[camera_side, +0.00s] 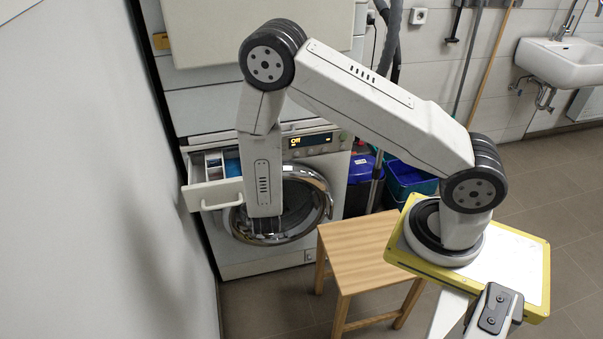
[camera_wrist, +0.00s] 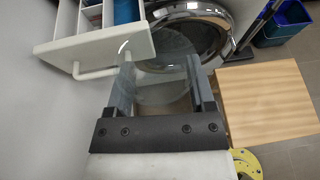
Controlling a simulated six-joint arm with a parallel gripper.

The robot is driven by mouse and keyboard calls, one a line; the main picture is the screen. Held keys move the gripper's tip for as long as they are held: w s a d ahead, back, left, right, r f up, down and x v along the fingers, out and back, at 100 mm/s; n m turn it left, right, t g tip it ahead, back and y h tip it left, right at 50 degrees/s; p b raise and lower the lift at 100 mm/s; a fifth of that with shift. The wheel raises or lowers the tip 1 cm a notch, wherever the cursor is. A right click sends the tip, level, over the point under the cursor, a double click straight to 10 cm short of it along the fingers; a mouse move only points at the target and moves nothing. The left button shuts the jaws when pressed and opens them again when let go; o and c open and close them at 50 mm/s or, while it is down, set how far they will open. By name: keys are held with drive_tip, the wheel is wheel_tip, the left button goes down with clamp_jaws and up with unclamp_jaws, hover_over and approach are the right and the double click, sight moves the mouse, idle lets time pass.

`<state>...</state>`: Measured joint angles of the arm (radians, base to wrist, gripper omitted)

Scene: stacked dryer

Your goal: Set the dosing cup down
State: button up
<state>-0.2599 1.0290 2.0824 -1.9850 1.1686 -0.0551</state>
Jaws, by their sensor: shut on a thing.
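The dosing cup (camera_wrist: 160,62) looks clear and see-through in the wrist view. It sits between the two fingers of my gripper (camera_wrist: 160,78), which is shut on it. Its round outline overlaps the washer door behind it. In the side view my gripper (camera_side: 266,226) hangs in front of the washer's round door, left of the wooden stool (camera_side: 362,252). I cannot make out the cup clearly there. The stool's bare top also shows at the right of the wrist view (camera_wrist: 268,105), to the right of my gripper.
The detergent drawer (camera_side: 213,192) is pulled out, with blue stuff in a compartment; its handle (camera_wrist: 97,73) is close to my left finger. The chrome door ring (camera_side: 322,192) is behind my gripper. Blue bins (camera_side: 405,178) stand behind the stool. A wall bounds the left.

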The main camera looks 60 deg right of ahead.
drive_tip(key=s+d+f+m+g+h, duration=0.2)
drive_tip(key=s+d+f+m+g, duration=0.1)
drive_tip(key=s+f, duration=0.55)
drive_tip(key=s+d+f+m+g, duration=0.2)
drive_tip(key=s+f, duration=0.2)
drive_tip(key=s, duration=0.5)
drive_tip(key=s+d+f+m+g, duration=0.2)
drive_tip(key=s+f, duration=0.3)
drive_tip(key=s, duration=0.4)
drive_tip(key=s+d+f+m+g+h, duration=0.1)
drive_tip(key=s+f, duration=0.4)
drive_tip(key=s, duration=0.5)
drive_tip(key=d+m+g, duration=0.1)
drive_tip(key=d, duration=0.1)
drive_tip(key=shift+d+f+g, duration=0.25)
drive_tip(key=shift+d+g, duration=0.15)
drive_tip(key=shift+w, duration=0.2)
hover_over(368, 261)
drive_tip(key=f, duration=0.8)
drive_tip(key=shift+s+a+f, duration=0.15)
drive_tip(key=shift+s, duration=0.1)
drive_tip(key=shift+w+d+f, duration=0.2)
drive_tip(key=shift+f, duration=0.15)
